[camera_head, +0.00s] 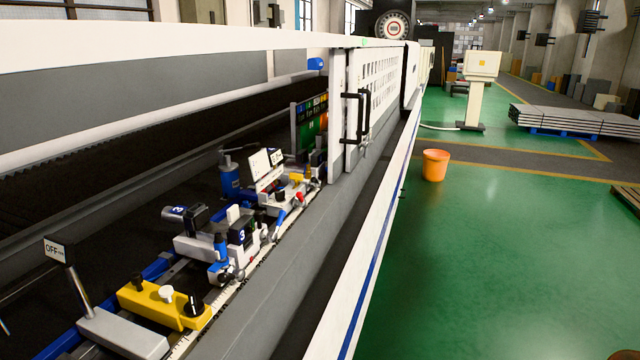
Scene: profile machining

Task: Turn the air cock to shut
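I cannot tell for sure which part is the air cock. A small red lever (279,218) sits among the fittings on the machine's bed. A blue cylinder (229,180) with a grey bar across its top stands behind them. A blue-and-silver fitting (221,262) sits in front, beside a dark block (241,233) marked 3. The parts are too small to read any handle's setting. My gripper is not in view.
The long machine's grey front ledge (262,285) runs between me and the fittings. A yellow block (160,304) with knobs lies nearest. A white door (366,100) with black handles stands beyond.

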